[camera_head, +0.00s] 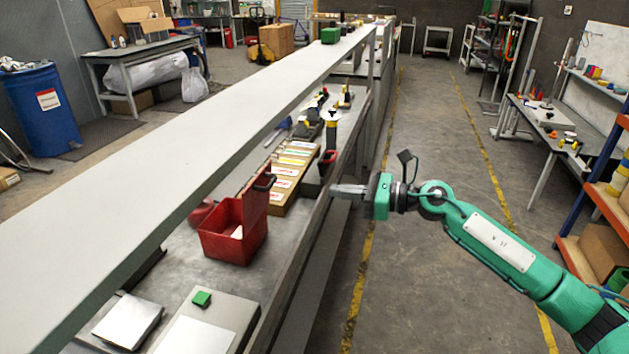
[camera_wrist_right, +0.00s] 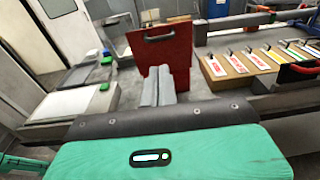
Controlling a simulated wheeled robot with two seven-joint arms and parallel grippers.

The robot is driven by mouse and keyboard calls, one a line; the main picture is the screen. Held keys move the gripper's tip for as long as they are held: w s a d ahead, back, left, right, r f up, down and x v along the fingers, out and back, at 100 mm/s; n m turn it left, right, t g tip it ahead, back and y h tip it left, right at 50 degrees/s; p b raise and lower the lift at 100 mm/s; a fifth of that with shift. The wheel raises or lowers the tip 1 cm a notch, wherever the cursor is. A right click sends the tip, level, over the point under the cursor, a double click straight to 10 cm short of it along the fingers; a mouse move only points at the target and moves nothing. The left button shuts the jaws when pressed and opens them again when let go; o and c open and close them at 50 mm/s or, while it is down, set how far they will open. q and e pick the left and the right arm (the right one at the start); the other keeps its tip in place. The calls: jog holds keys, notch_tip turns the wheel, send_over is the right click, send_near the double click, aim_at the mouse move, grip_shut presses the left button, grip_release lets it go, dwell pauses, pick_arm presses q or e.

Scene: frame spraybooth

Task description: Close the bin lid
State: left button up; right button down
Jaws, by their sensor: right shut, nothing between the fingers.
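The red bin (camera_head: 226,239) stands on the grey bench under the long shelf in the head view. Its lid (camera_head: 256,200) is raised, standing up along the right side with a dark handle at its top. In the right wrist view the lid (camera_wrist_right: 161,55) faces me as a red panel, its dark handle near the top edge. My right gripper (camera_head: 336,191) is shut and empty, to the right of the lid by the bench's edge. In the wrist view its fingers (camera_wrist_right: 158,80) overlap the lid's lower part; I cannot tell whether they touch. My left gripper is not in view.
A wooden rack with labelled slots (camera_head: 289,177) sits behind the bin on the bench. The long shelf (camera_head: 200,165) runs above the bench. A scale (camera_head: 127,320) and a green block (camera_head: 201,299) are in front. The aisle at right is clear.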

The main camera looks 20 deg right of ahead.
jog(key=p, duration=0.2)
send_near(273, 183)
jog(key=p+x, duration=0.2)
jog(key=x, duration=0.3)
jog(key=shift+w+a+p, duration=0.25)
jog(key=shift+p, duration=0.1)
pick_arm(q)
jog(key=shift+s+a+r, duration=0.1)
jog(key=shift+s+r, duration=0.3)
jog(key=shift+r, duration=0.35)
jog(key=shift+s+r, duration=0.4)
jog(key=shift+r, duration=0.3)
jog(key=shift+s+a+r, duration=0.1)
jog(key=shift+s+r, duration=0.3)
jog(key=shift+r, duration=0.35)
pick_arm(e)
jog(key=shift+w+a+f, duration=0.2)
jog(key=shift+w+a, duration=0.15)
jog(key=shift+a, duration=0.1)
pick_arm(q)
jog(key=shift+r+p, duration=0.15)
jog(key=shift+p, duration=0.15)
pick_arm(e)
jog(key=shift+r, duration=0.1)
